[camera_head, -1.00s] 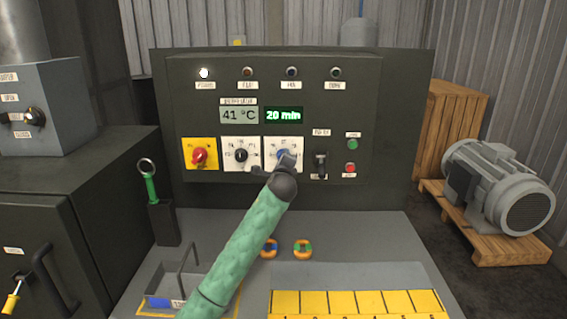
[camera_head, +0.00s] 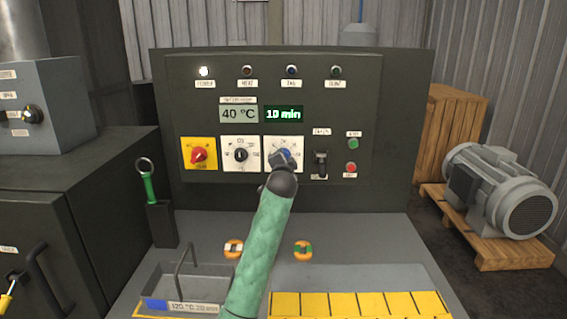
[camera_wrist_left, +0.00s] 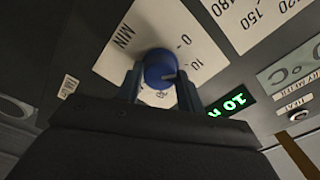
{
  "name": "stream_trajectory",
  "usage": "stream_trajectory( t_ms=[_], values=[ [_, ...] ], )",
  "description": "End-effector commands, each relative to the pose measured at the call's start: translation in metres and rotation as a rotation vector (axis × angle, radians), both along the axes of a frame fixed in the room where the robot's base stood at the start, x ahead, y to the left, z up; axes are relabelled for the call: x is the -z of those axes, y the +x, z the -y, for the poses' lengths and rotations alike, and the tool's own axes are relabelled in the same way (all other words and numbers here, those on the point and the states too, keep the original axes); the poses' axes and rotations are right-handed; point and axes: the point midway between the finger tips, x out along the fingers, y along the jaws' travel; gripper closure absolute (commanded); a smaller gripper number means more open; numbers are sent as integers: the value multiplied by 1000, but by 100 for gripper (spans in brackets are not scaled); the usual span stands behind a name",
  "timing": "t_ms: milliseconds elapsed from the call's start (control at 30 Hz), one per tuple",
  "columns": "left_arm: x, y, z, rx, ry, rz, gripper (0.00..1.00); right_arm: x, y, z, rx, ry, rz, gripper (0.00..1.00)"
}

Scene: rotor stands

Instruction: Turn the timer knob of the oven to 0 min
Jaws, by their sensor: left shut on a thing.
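The blue timer knob (camera_head: 284,154) sits on a white dial plate (camera_head: 271,142) on the oven's dark control panel. My left gripper (camera_head: 281,160) is at the knob, its arm in a green sleeve coming up from below. In the left wrist view the fingers (camera_wrist_left: 160,85) stand on both sides of the blue knob (camera_wrist_left: 160,68), shut on it. The knob's pale mark points towards the 10 on the plate. The green timer display (camera_head: 284,114) reads 10 min. My right gripper is not in view.
The temperature display (camera_head: 239,114) reads 40 °C. A black knob (camera_head: 240,155) and a red knob (camera_head: 199,155) are left of the timer knob. A black switch (camera_head: 320,162) and green and red buttons are to its right.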

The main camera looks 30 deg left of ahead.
Motion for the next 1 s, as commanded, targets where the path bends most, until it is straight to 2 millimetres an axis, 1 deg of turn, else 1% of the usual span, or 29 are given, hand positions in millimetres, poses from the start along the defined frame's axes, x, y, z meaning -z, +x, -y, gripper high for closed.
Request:
stream_trajectory(
  t_ms=[33, 100, 300, 500, 600, 800, 1000],
  values=[
    [4, 0, 0, -1, -40, 20, 86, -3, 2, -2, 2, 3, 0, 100],
    [4, 0, 1, -1, -98, 54, 86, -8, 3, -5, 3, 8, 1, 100],
    [4, 0, 1, 0, -253, 149, 86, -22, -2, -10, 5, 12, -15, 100],
    [4, 0, 1, 0, -383, 229, 86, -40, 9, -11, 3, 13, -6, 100],
    [4, 0, 0, -2, -434, 259, 86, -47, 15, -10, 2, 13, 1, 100],
    [5, 0, 0, -1, -504, 301, 86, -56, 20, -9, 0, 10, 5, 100],
    [5, 0, 0, -1, -536, 321, 86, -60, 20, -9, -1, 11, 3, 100]
  ],
)
